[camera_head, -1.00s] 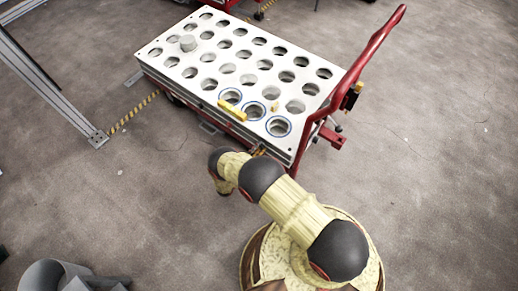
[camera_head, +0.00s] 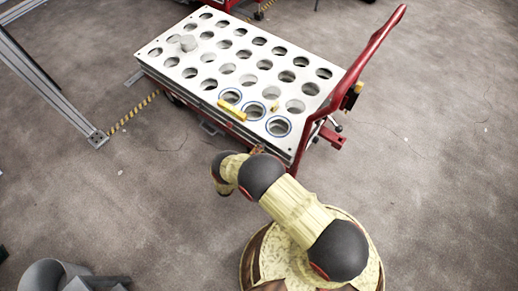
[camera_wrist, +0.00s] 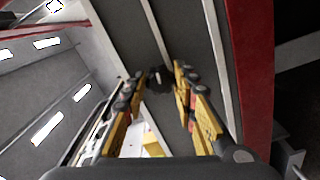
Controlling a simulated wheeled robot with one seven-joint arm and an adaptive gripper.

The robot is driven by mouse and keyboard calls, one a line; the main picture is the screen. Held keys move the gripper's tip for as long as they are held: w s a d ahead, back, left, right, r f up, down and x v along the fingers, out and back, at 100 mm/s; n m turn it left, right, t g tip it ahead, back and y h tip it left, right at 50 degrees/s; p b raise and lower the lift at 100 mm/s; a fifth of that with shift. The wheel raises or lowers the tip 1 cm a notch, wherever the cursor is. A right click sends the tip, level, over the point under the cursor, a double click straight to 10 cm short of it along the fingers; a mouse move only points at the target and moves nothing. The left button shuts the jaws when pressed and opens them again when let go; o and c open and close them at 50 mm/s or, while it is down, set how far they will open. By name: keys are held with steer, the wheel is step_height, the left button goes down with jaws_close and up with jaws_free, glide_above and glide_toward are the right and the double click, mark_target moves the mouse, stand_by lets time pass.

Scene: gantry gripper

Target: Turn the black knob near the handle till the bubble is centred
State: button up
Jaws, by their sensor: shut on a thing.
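The black knob (camera_wrist: 158,82) shows in the wrist view between the fingertips of my gripper (camera_wrist: 161,75). My gripper is shut on it, with a yellow finger on each side. In the head view a yellow bar (camera_head: 232,110), which looks like a spirit level, lies on the white holed plate (camera_head: 153,55) near its front edge. Its bubble is too small to make out. The red handle (camera_head: 372,48) rises at the cart's right end. The knob is hidden in the head view, and my gripper cannot be made out clearly there.
Several round holes fill the plate, some with blue rims. A grey metal frame (camera_head: 48,75) stands at the left. In the wrist view a red beam (camera_wrist: 250,70) runs at the right. The floor around the cart is mostly clear.

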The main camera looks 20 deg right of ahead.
steer(key=shift+s+f, duration=0.1)
stand_by(0.3)
steer(key=o, duration=1.1)
steer(key=shift+o, duration=0.2)
steer(key=shift+a, duration=0.15)
steer(key=v, duration=1.1)
steer(key=shift+s+a, duration=0.25)
